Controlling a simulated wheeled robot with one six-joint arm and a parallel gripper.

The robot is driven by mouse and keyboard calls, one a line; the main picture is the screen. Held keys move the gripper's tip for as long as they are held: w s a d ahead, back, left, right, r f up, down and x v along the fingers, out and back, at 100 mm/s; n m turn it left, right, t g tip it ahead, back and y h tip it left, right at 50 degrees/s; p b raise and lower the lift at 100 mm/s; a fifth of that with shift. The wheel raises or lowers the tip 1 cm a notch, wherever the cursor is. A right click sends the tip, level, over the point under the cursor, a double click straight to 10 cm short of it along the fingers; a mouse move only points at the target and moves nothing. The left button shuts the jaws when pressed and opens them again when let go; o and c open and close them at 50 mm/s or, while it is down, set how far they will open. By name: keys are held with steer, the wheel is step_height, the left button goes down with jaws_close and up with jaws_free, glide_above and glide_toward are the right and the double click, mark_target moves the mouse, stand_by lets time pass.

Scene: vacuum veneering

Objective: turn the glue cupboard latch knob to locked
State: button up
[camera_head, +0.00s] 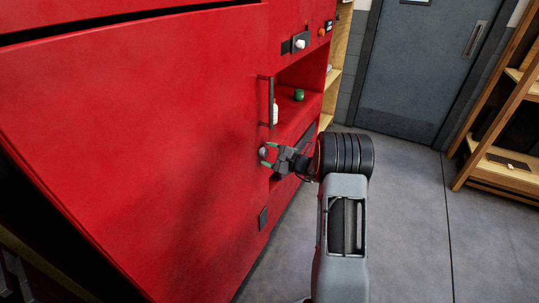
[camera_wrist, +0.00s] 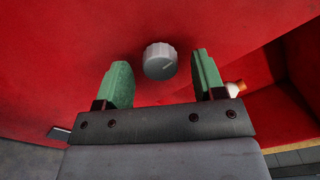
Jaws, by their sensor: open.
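The latch knob (camera_wrist: 160,61) is a grey, ribbed round knob on the red cupboard front (camera_head: 150,110). It has a short dark pointer line slanting toward the upper right in the wrist view. My gripper (camera_wrist: 157,80) is open, with one green finger pad on each side of the knob in that view. I cannot tell whether either pad touches it; gaps show on both sides. In the head view my gripper (camera_head: 266,154) is at the cupboard front, below the dark vertical handle (camera_head: 271,100), and the knob (camera_head: 263,152) shows small between the fingers.
An open red niche right of the handle holds a white bottle (camera_head: 275,112) and a green item (camera_head: 298,95). A white knob on a dark plate (camera_head: 300,44) is above. A grey door (camera_head: 415,60) and wooden shelf (camera_head: 500,130) stand beyond clear grey floor (camera_head: 410,220).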

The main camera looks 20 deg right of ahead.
steer(key=c, duration=0.9)
steer(key=shift+m, duration=0.4)
steer(key=m+p, duration=0.1)
steer(key=m, duration=0.2)
steer(key=shift+m, duration=0.4)
steer(key=m+p, duration=0.1)
steer(key=m, duration=0.3)
steer(key=shift+r+m+p, duration=0.1)
steer(key=shift+m+p, duration=0.2)
steer(key=shift+p, duration=0.05)
steer(key=m+p, duration=0.2)
steer(key=m, duration=0.3)
steer(key=shift+p, duration=0.3)
steer(key=shift+m+p, duration=0.8)
steer(key=shift+m, duration=1.1)
